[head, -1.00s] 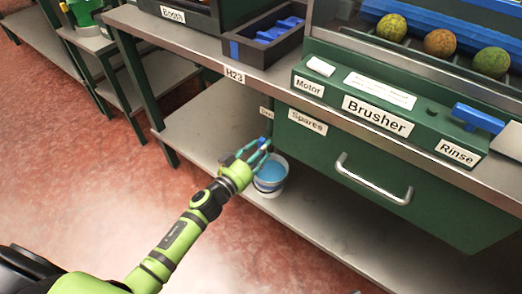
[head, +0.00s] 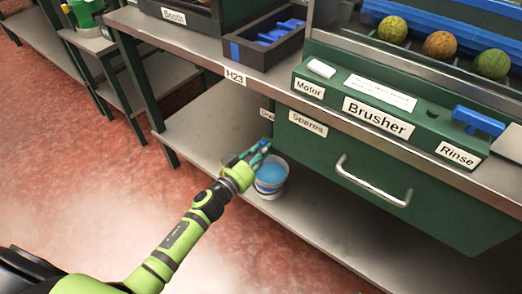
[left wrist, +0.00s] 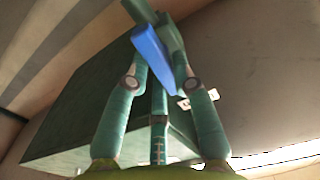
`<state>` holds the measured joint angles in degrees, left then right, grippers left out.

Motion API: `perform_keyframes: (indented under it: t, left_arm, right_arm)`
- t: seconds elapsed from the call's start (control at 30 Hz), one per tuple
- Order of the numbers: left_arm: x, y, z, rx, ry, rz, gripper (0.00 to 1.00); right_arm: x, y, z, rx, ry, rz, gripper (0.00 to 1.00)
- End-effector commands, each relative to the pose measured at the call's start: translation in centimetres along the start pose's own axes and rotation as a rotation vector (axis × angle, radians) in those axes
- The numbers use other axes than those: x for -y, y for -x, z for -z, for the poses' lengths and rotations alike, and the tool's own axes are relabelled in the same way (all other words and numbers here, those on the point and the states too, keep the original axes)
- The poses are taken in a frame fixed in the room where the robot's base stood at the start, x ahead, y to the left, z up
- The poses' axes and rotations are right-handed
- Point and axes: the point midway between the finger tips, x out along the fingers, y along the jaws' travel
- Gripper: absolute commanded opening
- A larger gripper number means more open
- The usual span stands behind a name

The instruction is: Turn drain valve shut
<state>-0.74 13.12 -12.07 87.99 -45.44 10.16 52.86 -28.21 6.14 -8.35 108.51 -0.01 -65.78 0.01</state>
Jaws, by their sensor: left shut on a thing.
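My left gripper (head: 258,150) reaches under the bench, above a white bucket (head: 270,188) with blue contents. In the left wrist view its teal fingers (left wrist: 163,72) are closed around the blue handle (left wrist: 152,58) of the drain valve, which sits on a green valve body (left wrist: 169,35). The handle slants across the valve body in that view. In the head view the fingers mostly cover the valve, so its exact angle is hard to tell there. My right gripper is not in view.
A green drawer labelled Spares (head: 308,123) with a metal handle (head: 373,181) is right of the gripper. The lower shelf (head: 195,128) is mostly clear to the left. The bench top above carries the Brusher panel (head: 378,117) and a blue Rinse lever (head: 478,121).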

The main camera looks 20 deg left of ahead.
Motion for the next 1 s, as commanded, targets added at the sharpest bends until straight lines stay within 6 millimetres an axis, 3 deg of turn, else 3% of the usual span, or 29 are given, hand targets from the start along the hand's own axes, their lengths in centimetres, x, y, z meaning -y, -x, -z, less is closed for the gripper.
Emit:
perform_keyframes:
  t: [0.6,1.0]
  left_arm:
    - [-0.3,0.0,-0.4,0.000,-0.535,0.000,0.00]
    - [-0.4,0.0,-0.7,-0.001,-0.917,0.001,0.00]
  right_arm:
    - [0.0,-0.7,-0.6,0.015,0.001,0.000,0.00]
    - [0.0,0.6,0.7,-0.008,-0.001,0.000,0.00]
